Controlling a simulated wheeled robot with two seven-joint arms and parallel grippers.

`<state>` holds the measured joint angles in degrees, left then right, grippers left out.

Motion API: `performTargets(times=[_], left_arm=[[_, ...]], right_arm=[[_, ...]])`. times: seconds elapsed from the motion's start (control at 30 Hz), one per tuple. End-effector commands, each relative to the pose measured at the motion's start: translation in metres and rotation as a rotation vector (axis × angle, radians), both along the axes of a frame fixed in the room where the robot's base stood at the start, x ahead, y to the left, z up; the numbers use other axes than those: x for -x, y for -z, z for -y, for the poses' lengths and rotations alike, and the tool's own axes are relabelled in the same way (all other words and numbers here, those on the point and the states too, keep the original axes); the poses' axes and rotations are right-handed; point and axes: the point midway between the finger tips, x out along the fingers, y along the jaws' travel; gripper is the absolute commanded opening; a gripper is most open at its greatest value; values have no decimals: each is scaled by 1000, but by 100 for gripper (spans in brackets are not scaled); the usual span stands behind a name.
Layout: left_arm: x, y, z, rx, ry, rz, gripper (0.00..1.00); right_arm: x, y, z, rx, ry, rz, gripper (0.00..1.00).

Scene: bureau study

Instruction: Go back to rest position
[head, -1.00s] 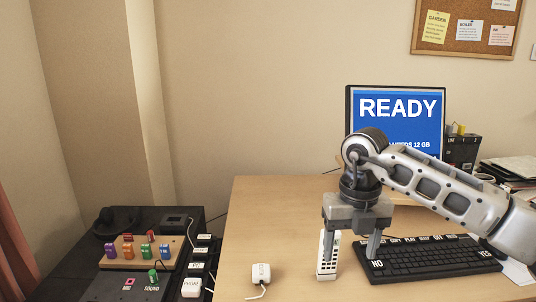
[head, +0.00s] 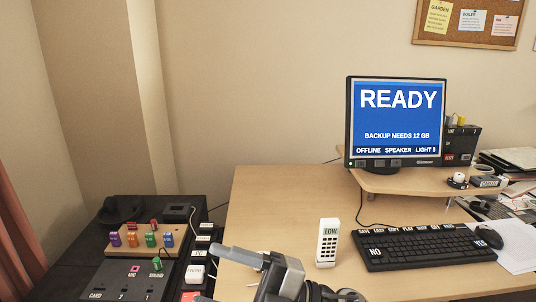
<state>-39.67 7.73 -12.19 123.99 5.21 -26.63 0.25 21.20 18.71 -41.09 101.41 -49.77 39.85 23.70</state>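My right gripper (head: 212,276) is at the bottom middle of the head view, its fingers pointing left over the desk's front left corner. One grey finger shows fully; a bit of the other shows at the bottom edge, well apart from it, with nothing seen between them. The rest of this arm is cut off below. My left gripper is not in view. A white handset (head: 327,243) with a LOW display stands upright on the desk, clear of my gripper. The monitor (head: 396,118) reads READY.
The black keyboard (head: 425,248) lies right of the handset, with papers (head: 515,245) beside it. At left is a dark unit (head: 115,275) with coloured plugs (head: 150,240) and white keys. The desk's middle (head: 285,210) is clear. A corkboard (head: 468,40) hangs above.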

Motion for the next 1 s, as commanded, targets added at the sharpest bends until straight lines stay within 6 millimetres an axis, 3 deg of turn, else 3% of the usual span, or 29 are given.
performTargets(times=[0.07, 0.13, 0.23, 0.33, 0.43, 0.6, 0.7, 1.0], left_arm=[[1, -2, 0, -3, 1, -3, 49], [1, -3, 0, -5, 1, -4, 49], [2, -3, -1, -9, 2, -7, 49], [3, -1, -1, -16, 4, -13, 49], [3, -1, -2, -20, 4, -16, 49], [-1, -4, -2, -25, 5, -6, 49], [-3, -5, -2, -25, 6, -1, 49], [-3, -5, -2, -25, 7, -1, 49]], right_arm=[[-14, 4, 24, -164, 191, -215, 65], [-27, 21, 53, -262, 363, -411, 65], [-33, 68, 100, -341, 606, -712, 65], [-16, 128, 143, -353, 813, -1010, 65], [16, 179, 172, -323, 952, -1257, 65], [68, 228, 197, -257, 1070, -1529, 65], [84, 240, 202, -235, 1095, -1601, 65], [89, 243, 203, -227, 1099, -1623, 65]])
